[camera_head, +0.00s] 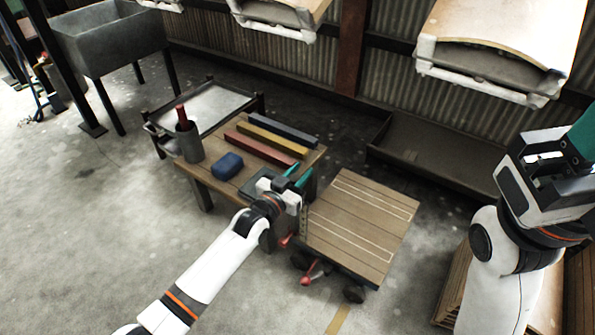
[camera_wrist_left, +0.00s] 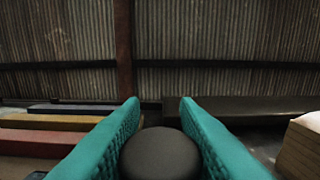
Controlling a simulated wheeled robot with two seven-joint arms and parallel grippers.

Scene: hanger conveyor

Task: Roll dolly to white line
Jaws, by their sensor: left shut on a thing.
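The dolly (camera_head: 358,222) has a wooden plank deck with pale lines on it, dark wheels and red parts at its near left corner. It stands right of the wooden table. My left gripper (camera_head: 303,180) is at the dolly's left side, by its upright handle post. In the left wrist view its teal fingers (camera_wrist_left: 160,125) are shut on a dark rounded handle end (camera_wrist_left: 160,155). My right gripper (camera_head: 582,138) is raised at the right edge, away from the dolly; its fingertips are cut off. A short yellowish floor strip (camera_head: 338,320) shows below the dolly; I see no clearly white floor line.
The wooden table (camera_head: 312,158) holds coloured bars, a blue box (camera_head: 228,165) and a cup (camera_head: 188,143). A low dark tray (camera_head: 440,150) lies behind the dolly. Wooden slats (camera_head: 578,285) stand at lower right. Bare floor lies in front.

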